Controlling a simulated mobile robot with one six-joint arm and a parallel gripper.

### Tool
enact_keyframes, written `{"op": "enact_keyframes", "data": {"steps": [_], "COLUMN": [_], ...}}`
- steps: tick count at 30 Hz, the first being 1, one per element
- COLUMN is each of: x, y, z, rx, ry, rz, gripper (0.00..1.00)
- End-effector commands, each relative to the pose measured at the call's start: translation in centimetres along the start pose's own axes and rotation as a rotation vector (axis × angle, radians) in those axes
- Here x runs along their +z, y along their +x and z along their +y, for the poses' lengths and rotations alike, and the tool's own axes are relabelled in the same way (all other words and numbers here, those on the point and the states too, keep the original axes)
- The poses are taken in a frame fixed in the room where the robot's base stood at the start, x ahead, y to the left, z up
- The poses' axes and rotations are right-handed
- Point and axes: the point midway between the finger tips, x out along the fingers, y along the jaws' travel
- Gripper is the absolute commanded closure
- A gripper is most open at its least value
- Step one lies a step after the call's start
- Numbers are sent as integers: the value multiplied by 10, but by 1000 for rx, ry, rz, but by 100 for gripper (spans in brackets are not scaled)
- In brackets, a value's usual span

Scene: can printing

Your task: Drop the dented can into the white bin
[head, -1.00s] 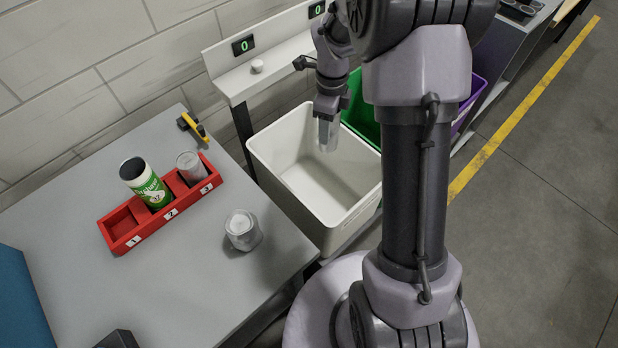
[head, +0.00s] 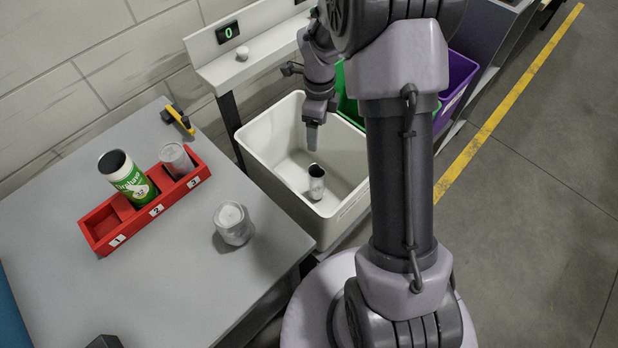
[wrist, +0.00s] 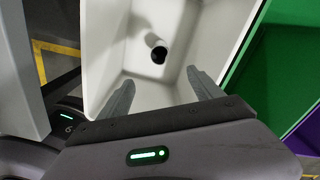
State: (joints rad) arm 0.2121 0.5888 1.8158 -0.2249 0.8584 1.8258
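A plain grey can (head: 316,182) stands upright inside the white bin (head: 347,213), toward its front. In the wrist view the can (wrist: 157,47) shows its dark open top within the bin (wrist: 185,30); any dent is too small to make out. My gripper (head: 312,143) is above the bin, pointing down. In the wrist view my gripper (wrist: 163,84) has its two fingers spread with nothing between them.
A red rack (head: 150,212) on the grey table holds a green-and-white can (head: 127,178) and a grey can (head: 176,160). Another grey can (head: 233,223) stands on the table near the bin. Green (head: 349,101) and purple (head: 459,78) bins stand beyond the white one.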

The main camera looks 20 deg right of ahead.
Motion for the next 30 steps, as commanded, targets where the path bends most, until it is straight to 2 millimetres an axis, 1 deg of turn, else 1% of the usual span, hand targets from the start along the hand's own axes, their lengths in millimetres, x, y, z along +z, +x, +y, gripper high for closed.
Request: {"op": "enact_keyframes", "data": {"steps": [5,7,8,10,15,18,21,25,30], "x": [0,0,0,0,0,0,0,0,0], "y": [-2,-10,-16,-36,-97,-128,-152,-170,-175], "z": [0,0,-1,-1,-1,0,-1,0,0], "rx": [0,-2,-3,-3,-4,-3,-3,-1,0], "ry": [0,0,-1,-1,0,1,0,0,0], "rz": [0,-1,-1,-2,-2,-2,-1,-1,0], "gripper": [25,25,25,25,25,25,25,25,25]}}
